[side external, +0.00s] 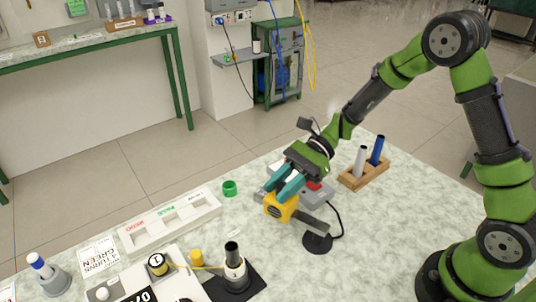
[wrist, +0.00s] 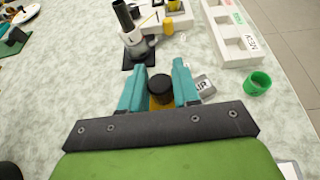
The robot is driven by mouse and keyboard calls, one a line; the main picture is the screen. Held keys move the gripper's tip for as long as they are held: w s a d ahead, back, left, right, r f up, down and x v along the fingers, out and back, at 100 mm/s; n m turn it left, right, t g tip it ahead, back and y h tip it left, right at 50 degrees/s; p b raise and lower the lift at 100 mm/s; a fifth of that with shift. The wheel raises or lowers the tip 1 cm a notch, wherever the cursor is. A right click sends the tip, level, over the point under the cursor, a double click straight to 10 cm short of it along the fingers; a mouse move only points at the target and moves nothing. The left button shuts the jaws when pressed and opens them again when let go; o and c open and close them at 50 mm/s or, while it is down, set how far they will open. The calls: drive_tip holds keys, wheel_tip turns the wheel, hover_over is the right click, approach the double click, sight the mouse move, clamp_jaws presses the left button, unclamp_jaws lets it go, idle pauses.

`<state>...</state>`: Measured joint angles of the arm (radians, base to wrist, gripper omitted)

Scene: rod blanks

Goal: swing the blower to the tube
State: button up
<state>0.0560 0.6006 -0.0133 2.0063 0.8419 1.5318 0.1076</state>
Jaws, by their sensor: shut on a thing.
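The blower is a yellow body (side external: 278,210) with a dark grey barrel (side external: 313,226) pointing to the lower right, above a round black base (side external: 317,243). My gripper (side external: 276,192) is shut on the yellow body with its teal fingers. In the wrist view my gripper (wrist: 160,78) has a black round part of the blower (wrist: 160,88) between its fingers, with a little yellow under it. A dark upright tube (side external: 232,250) stands in a white collar on a black plate, left of the blower and apart from it. The tube (wrist: 123,14) also shows in the wrist view.
A white sectioned tray (side external: 170,226) and a green ring (side external: 230,188) lie to the left. A wooden rack (side external: 364,176) holds a white and a blue rod behind the blower. A yellow cylinder (side external: 196,257) stands beside the tube. The table front right is clear.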

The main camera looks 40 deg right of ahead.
drive_tip(key=shift+a, duration=0.1)
clamp_jaws()
drive_tip(key=s+a+n+g+h, duration=0.6)
drive_tip(key=s+n+g+h, duration=0.1)
drive_tip(key=n+g, duration=0.4)
drive_tip(key=shift+s+a+n+g, duration=0.15)
drive_tip(key=shift+s+n+g, duration=0.15)
drive_tip(key=shift+s+n, duration=0.15)
idle(0.4)
drive_tip(key=o, duration=1)
unclamp_jaws()
drive_tip(key=shift+c, duration=0.2)
drive_tip(key=shift+w, duration=0.15)
